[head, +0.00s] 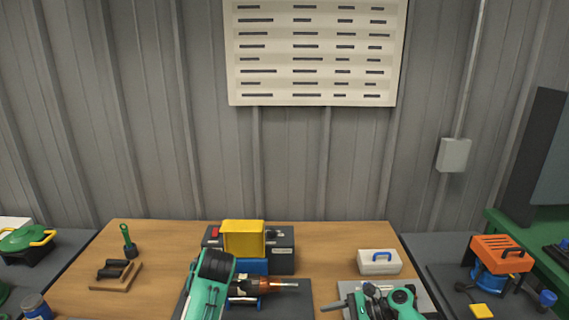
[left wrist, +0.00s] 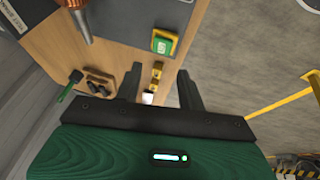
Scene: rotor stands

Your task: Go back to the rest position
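My left gripper (left wrist: 160,80) shows in the left wrist view with its two dark fingers well apart. It is open, with nothing held between the fingers. Beyond the fingers lie the wooden table top and its front edge, with small yellow parts (left wrist: 155,75) seen in the gap. A copper-tipped rotor (head: 276,285) lies on a blue stand in the middle of the table. Its orange-copper end shows at the top left of the left wrist view (left wrist: 75,20).
A yellow bin (head: 243,238), white box (head: 379,262), green-handled tool (head: 128,242) and wooden holder (head: 118,275) are on the table. Open floor (left wrist: 250,55) lies beyond the edge.

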